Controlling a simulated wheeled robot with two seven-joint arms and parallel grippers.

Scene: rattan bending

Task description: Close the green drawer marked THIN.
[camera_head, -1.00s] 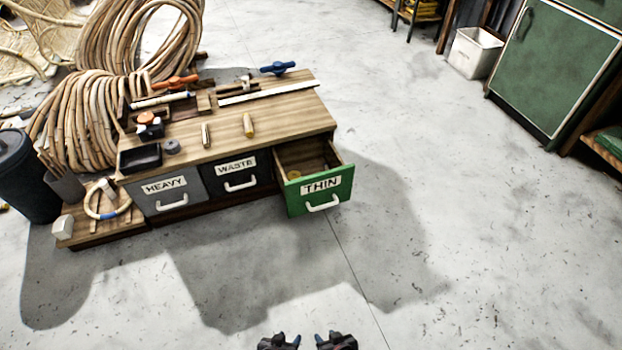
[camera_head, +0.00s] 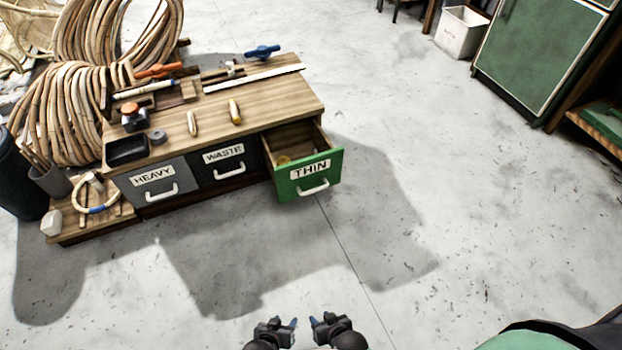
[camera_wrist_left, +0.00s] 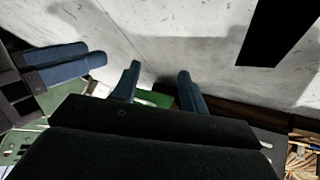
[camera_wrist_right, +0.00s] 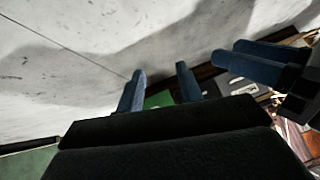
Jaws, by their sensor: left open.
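The green drawer marked THIN (camera_head: 310,176) is pulled out of the right end of the wooden bench, with its white handle (camera_head: 313,188) facing me. A small yellowish item shows inside it. My left gripper (camera_head: 287,325) and right gripper (camera_head: 318,323) are side by side at the bottom of the head view, apart from the drawer and short of it. The left wrist view shows the left fingers (camera_wrist_left: 158,82) spread and empty. The right wrist view shows the right fingers (camera_wrist_right: 162,86) spread and empty. A green patch shows beyond the fingers in both wrist views.
The grey HEAVY drawer (camera_head: 155,184) and dark WASTE drawer (camera_head: 226,164) are shut. Tools lie on the bench top (camera_head: 272,101). Rattan coils (camera_head: 62,120) stand at left. A green cabinet (camera_head: 535,55) is at upper right. Floor before the drawer is clear.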

